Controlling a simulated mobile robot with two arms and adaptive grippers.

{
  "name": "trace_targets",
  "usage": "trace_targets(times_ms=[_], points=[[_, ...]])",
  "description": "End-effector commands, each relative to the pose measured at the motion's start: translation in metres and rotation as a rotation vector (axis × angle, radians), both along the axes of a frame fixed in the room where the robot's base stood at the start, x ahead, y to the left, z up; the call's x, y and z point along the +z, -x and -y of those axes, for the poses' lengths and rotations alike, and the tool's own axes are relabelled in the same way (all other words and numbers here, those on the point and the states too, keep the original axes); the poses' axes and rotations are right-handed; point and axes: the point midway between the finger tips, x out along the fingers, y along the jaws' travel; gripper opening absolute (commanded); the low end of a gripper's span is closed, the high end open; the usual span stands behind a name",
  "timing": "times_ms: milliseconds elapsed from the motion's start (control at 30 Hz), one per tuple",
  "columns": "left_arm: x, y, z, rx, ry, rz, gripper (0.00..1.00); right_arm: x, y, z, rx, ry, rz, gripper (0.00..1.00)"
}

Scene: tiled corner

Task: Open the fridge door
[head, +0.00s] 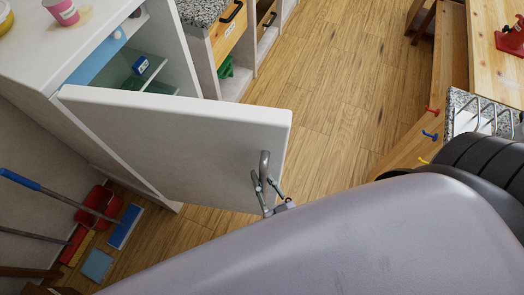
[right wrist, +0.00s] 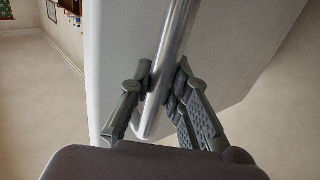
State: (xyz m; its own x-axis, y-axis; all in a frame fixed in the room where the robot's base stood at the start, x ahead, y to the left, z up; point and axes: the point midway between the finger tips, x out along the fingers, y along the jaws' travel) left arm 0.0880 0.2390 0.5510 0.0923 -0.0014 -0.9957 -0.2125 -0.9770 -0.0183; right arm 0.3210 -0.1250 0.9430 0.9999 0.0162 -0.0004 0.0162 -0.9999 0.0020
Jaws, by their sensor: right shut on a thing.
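The white fridge (head: 22,62) stands at the upper left in the head view. Its door (head: 185,150) is swung partly open, with shelves and a small blue item (head: 140,65) showing inside. The metal handle (head: 264,165) is at the door's right end. My right gripper (head: 266,192) is at the handle. In the right wrist view its fingers (right wrist: 160,90) are on both sides of the metal bar (right wrist: 168,70), shut on it, with the door (right wrist: 125,45) behind. My left gripper is not in view.
A pink cup (head: 62,11) stands on the fridge top. A blue broom (head: 20,180) and a red dustpan (head: 100,205) are at the lower left. Wooden floor (head: 335,75) is clear right of the door. A wooden table (head: 490,70) and hooks are at the right.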

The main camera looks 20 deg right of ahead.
Motion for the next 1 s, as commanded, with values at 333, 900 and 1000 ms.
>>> trace_targets(times_ms=[333,900,1000], points=[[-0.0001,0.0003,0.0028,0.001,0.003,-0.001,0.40,-0.0008,0.0016,0.0006,-0.003,0.000,-0.001,0.00],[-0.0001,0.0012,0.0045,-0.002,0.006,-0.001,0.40,-0.0004,0.0011,-0.0002,-0.001,-0.001,0.000,0.38],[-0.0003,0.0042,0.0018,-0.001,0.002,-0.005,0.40,-0.0005,0.0022,-0.0002,-0.001,-0.001,-0.001,0.38]])
